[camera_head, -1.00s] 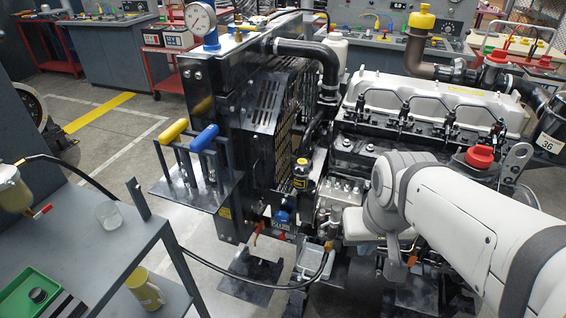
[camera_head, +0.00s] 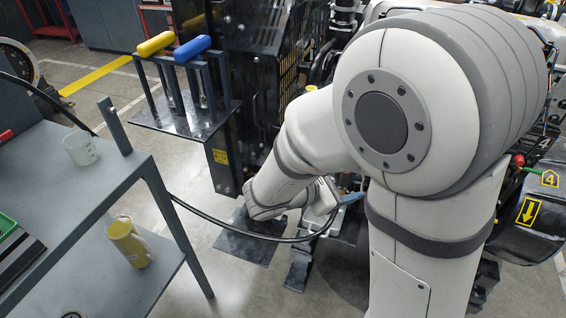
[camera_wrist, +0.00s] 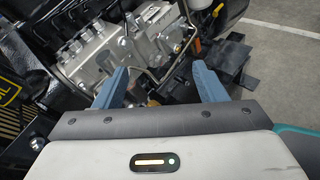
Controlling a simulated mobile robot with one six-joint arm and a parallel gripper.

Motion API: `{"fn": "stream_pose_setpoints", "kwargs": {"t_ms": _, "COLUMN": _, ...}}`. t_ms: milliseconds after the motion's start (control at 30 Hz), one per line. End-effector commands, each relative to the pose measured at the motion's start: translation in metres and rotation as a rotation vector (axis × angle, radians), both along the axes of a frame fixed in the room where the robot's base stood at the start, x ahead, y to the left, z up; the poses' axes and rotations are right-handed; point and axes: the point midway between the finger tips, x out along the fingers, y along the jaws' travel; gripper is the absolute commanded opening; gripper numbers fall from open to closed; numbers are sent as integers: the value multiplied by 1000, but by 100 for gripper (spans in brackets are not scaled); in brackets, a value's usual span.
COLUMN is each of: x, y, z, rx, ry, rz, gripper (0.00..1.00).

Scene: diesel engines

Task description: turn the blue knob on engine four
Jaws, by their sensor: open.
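Engine four (camera_head: 528,212) stands at the right in the head view, with a yellow "4" label and arrow on a dark part; my arm covers most of it. My gripper (camera_wrist: 160,78) is open in the wrist view, its two blue-grey fingers apart with nothing held between them. Beyond the fingers is a grey metal pump block (camera_wrist: 92,42) with pipes. The blue knob cannot be made out in either present view. In the head view, one blue finger shows low beside my arm; the rest of the gripper is mostly hidden.
A black hose (camera_head: 240,234) crosses the floor gap.

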Motion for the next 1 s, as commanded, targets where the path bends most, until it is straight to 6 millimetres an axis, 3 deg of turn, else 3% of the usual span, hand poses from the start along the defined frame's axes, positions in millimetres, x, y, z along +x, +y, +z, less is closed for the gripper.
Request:
{"fn": "stream_pose_setpoints", "kwargs": {"t_ms": 33, "x": 13, "y": 26, "z": -31, "rx": -99, "ry": 16, "rz": 130, "gripper": 65}}
{"fn": "stream_pose_setpoints", "kwargs": {"t_ms": 200, "x": 41, "y": 111, "z": -69, "rx": -360, "ry": 6, "rz": 491, "gripper": 65}}
{"fn": "stream_pose_setpoints", "kwargs": {"t_ms": 300, "x": 44, "y": 146, "z": -83, "rx": -446, "ry": -11, "rz": 624, "gripper": 65}}
{"fn": "stream_pose_setpoints", "kwargs": {"t_ms": 400, "x": 45, "y": 164, "z": -89, "rx": -488, "ry": -22, "rz": 691, "gripper": 65}}
{"fn": "stream_pose_setpoints", "kwargs": {"t_ms": 567, "x": 57, "y": 164, "z": -89, "rx": -499, "ry": -25, "rz": 706, "gripper": 65}}
{"fn": "stream_pose_setpoints", "kwargs": {"t_ms": 1000, "x": 114, "y": 143, "z": -89, "rx": -497, "ry": -26, "rz": 705, "gripper": 65}}
